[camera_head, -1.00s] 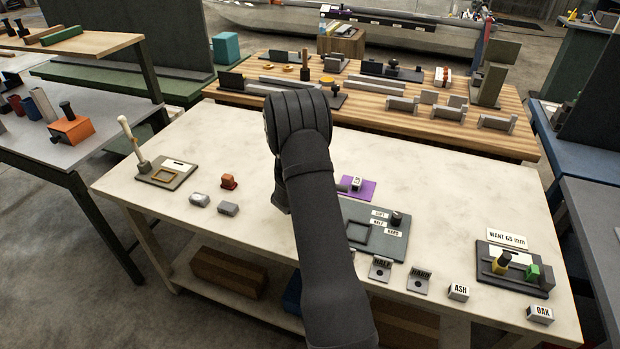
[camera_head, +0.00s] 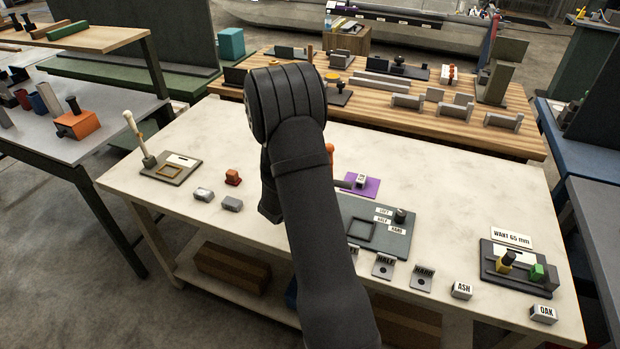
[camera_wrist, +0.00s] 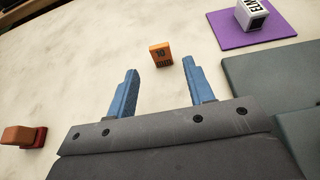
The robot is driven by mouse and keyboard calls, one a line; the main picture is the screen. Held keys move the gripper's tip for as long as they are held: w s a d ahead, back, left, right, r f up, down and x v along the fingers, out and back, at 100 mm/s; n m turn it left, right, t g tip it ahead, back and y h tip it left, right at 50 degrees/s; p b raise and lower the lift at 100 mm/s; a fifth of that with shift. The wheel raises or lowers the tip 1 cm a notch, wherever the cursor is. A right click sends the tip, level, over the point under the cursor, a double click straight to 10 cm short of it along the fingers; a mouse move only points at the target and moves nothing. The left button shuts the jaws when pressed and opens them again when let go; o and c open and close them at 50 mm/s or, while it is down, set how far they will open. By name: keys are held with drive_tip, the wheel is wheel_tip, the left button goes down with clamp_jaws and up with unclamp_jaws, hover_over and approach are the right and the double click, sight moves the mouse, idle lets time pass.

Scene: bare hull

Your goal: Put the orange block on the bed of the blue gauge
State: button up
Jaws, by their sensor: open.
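In the wrist view an orange block (camera_wrist: 160,55) with dark lettering stands on the pale tabletop, just beyond my fingertips and roughly between their lines. My gripper (camera_wrist: 160,66) has two blue fingers, apart, with nothing held. In the head view my arm hides the gripper; an orange piece (camera_head: 329,151), likely this block, shows at the arm's right edge. A second orange block (camera_wrist: 20,135) rests on a dark red piece at the left of the wrist view; it shows in the head view (camera_head: 233,175) left of my arm. I cannot make out a blue gauge; my arm covers part of the table.
A purple mat (camera_wrist: 246,37) with an ELM cube (camera_wrist: 251,14) lies right of the orange block. A grey-green board (camera_head: 393,243) and a dark gauge (camera_head: 495,272) stand further right. Two grey blocks and a white-handled fixture (camera_head: 164,174) are left. The table between is clear.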

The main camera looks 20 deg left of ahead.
drive_tip(key=shift+o, duration=0.5)
drive_tip(key=shift+v, duration=1.15)
drive_tip(key=w+d+r+m+g+h, duration=0.2)
drive_tip(key=w+d+r+g+h, duration=0.15)
drive_tip(key=d+r+g, duration=0.3)
drive_tip(key=a+r+n+g+y, duration=0.2)
drive_tip(key=a+r+y, duration=0.2)
drive_tip(key=a+r, duration=0.2)
drive_tip(key=shift+g+h, duration=0.25)
drive_tip(key=x, duration=1)
drive_tip(key=shift+s+a+f, duration=0.1)
drive_tip(key=shift+s+f, duration=0.05)
drive_tip(key=shift+f, duration=0.2)
drive_tip(key=shift+a+x, duration=0.2)
drive_tip(key=shift+x, duration=3.1)
